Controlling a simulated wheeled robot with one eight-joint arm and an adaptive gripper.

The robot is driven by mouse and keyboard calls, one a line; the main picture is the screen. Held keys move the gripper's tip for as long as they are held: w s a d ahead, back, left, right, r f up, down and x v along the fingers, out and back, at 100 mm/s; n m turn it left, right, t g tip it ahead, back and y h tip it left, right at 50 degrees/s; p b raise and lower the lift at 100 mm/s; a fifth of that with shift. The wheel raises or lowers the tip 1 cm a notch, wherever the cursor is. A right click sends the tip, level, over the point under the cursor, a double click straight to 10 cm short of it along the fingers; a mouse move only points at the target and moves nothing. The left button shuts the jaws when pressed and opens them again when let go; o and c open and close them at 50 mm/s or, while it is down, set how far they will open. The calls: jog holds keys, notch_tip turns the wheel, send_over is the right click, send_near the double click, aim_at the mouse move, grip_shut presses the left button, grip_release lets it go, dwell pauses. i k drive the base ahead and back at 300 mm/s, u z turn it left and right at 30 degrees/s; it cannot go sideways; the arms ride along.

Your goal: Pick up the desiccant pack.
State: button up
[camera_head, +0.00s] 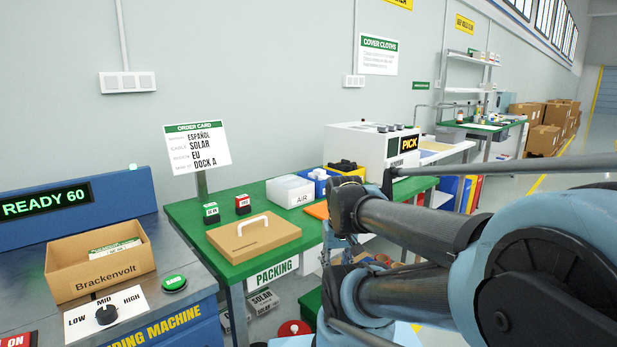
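I cannot pick out the desiccant pack for certain. Small white items (318,173) show at the top of a blue bin (322,186) at the back of the green packing table (190,212); they are too small to identify. My gripper (338,250) hangs at the end of my arm, by the right front side of the packing table. It is small and partly hidden by my arm, so its fingers are unclear. I see nothing held in it.
A cardboard lid with a white handle (253,237), two small stamps (243,204) and a white AIR box (290,191) stand on the packing table. An open Brackenvolt carton (100,262) sits on the machine at left. A white machine (370,146) stands behind my arm.

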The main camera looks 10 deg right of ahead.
aim_at(319, 172)
jog(key=u, duration=1.55)
jog(key=k, duration=0.9)
jog(key=z, duration=1.6)
jog(key=i, duration=1.2)
jog(key=u, duration=0.05)
